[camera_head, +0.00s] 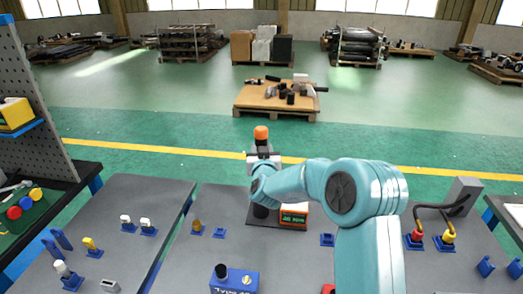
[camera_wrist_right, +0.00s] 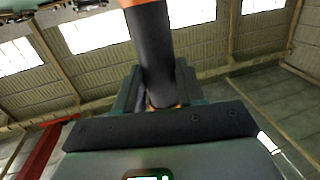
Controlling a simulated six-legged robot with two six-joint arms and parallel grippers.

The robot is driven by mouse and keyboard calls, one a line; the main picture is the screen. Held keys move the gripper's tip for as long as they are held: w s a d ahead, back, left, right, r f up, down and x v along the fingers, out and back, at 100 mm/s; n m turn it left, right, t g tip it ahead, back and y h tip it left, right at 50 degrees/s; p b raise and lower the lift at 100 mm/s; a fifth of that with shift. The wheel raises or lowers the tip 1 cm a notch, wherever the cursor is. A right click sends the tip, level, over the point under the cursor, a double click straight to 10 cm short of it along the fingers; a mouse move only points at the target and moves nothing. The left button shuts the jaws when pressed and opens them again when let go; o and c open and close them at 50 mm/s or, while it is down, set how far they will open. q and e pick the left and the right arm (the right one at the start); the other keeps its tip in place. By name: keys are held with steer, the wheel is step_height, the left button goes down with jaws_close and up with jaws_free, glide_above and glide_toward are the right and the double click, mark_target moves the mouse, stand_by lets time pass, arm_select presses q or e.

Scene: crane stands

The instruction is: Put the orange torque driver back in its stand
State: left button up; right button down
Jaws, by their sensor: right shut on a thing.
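The torque driver with an orange top (camera_head: 261,132) stands upright in my right gripper (camera_head: 263,158), above the middle of the grey table. In the right wrist view its dark shaft (camera_wrist_right: 155,50) rises from between the jaws (camera_wrist_right: 158,98), with a bit of orange at the top edge. The gripper is shut on it. My forearm and the jaws hide its lower part. A black cylinder (camera_head: 260,211) shows below the gripper; I cannot tell whether the driver touches it. Empty-looking blue holders stand at right of centre (camera_head: 327,240) and left of centre (camera_head: 219,233). My left gripper is out of view.
An orange box with a display (camera_head: 294,214) sits on a dark plate beside the black cylinder. A blue box with a black knob (camera_head: 236,279) is at the front. Red and yellow connectors with cables (camera_head: 447,237) stand at the right. Small parts in blue holders (camera_head: 148,226) are at the left.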

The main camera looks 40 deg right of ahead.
steer(key=shift+r, duration=0.25)
steer(key=shift+w+m+g+h+p, duration=0.1)
steer(key=shift+m+g+h+p, duration=0.2)
steer(key=shift+h+p, duration=0.1)
steer(key=shift+a+m+g+h+p, duration=0.2)
steer(key=shift+m+g+h+p, duration=0.55)
steer(key=shift+m+g+h, duration=0.3)
steer(key=shift+f, duration=0.15)
